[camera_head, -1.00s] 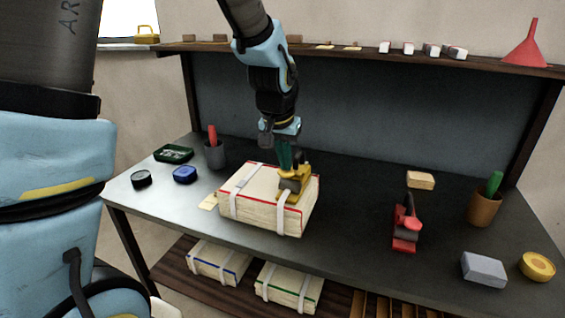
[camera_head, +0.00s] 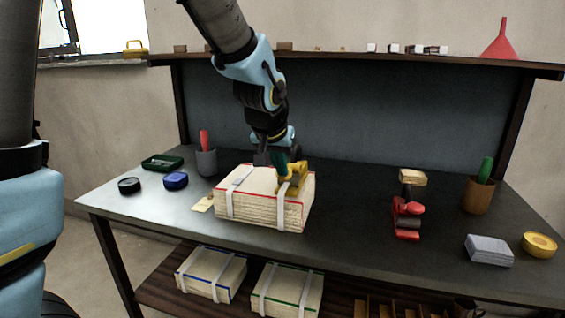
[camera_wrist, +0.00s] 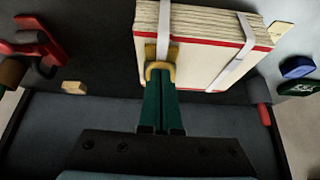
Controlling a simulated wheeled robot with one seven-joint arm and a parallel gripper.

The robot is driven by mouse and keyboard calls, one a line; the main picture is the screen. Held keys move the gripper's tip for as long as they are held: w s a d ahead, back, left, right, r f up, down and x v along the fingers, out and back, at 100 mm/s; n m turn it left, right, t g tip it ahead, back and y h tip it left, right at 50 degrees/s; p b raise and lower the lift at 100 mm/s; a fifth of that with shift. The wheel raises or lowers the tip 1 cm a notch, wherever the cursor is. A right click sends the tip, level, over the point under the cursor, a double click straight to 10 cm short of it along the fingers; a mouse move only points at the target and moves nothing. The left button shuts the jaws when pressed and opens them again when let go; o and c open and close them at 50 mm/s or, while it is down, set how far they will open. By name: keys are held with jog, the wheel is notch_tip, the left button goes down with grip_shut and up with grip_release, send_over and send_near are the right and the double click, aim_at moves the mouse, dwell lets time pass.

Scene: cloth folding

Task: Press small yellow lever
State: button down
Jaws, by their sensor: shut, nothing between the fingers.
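A small yellow device with a lever (camera_head: 293,179) sits on the right white strap at the top of a cream, red-edged strapped stack (camera_head: 262,212) on the table. My gripper (camera_head: 281,168), with green fingers, points down beside the yellow device at its left. In the wrist view the shut fingers (camera_wrist: 161,82) lie together with nothing between them, their tips at a curved yellow part (camera_wrist: 160,66). They seem to touch it, but I cannot tell for sure. The fingers hide part of the device, and the lever's exact position is unclear.
A red tool (camera_head: 407,217), grey block (camera_head: 488,250) and yellow roll (camera_head: 539,244) lie to the right. A cup (camera_head: 206,162), blue box (camera_head: 175,181) and black tin (camera_head: 129,186) stand left. A shelf (camera_head: 350,57) runs behind. Bare table lies between stack and red tool.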

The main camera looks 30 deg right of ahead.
jog(key=shift+s+a+f+b, duration=0.2)
jog(key=shift+f+b, duration=0.25)
jog(key=shift+f, duration=0.25)
jog(key=shift+r, duration=0.2)
jog(key=shift+r+p, duration=0.1)
jog(key=shift+p, duration=0.25)
jog(key=shift+r+p, duration=0.5)
jog(key=shift+r, duration=0.2)
